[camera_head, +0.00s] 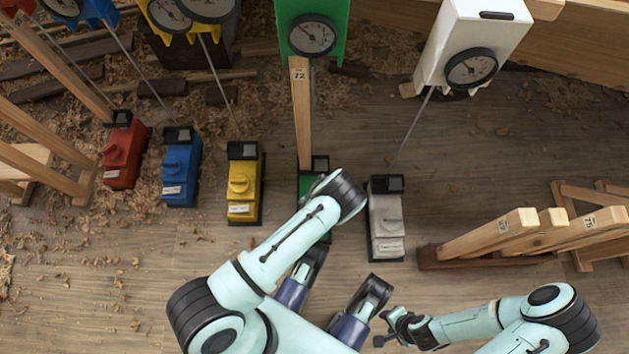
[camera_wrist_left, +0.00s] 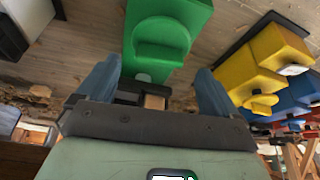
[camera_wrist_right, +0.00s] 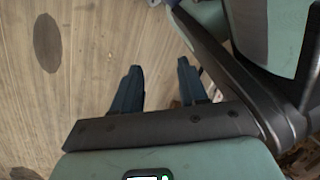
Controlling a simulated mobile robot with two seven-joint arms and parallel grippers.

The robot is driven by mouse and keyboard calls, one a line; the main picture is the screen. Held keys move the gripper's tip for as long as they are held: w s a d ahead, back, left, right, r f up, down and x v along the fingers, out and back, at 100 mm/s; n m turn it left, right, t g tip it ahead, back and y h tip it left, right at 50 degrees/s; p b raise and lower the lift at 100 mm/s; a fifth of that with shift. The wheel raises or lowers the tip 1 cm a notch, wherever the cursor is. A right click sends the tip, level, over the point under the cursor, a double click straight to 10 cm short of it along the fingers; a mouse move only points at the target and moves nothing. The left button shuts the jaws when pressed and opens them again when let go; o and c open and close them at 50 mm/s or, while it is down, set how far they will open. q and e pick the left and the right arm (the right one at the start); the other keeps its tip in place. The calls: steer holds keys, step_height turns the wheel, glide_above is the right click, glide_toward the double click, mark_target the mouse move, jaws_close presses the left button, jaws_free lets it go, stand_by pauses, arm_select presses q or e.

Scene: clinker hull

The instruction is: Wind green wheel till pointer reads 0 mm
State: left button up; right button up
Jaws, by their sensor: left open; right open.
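The green box (camera_head: 308,180) stands on the floor in the head view, partly hidden by my left arm. In the left wrist view the green wheel (camera_wrist_left: 160,42) is a raised round knob on that green box. My left gripper (camera_wrist_left: 155,85) is open, its fingers apart and pointing toward the box; the wheel lies ahead, not visibly gripped. The green unit's dial (camera_head: 312,36) sits on a green panel (camera_head: 290,13); its pointer reading is too small to tell. My right gripper (camera_head: 388,328) is open and empty at the lower middle; it also shows in the right wrist view (camera_wrist_right: 160,85).
A yellow box (camera_head: 243,190) stands left of the green one and a white box (camera_head: 386,222) right of it, both close. Blue (camera_head: 180,172) and red (camera_head: 124,155) boxes stand further left. A wooden post (camera_head: 301,115) rises behind the green box. Timber stands (camera_head: 500,235) are at right.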

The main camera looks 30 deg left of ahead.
arm_select(q)
steer(key=shift+b+x, duration=0.55)
steer(key=shift+x, duration=1.3)
arm_select(e)
steer(key=s, duration=0.1)
steer(key=s+f+g, duration=0.1)
steer(key=s, duration=0.1)
steer(key=shift+d+f, duration=0.15)
steer(key=shift+d, duration=0.05)
steer(key=shift+w, duration=0.1)
arm_select(q)
steer(key=c, duration=1.1)
steer(key=shift+o, duration=0.3)
arm_select(e)
steer(key=shift+w, duration=0.15)
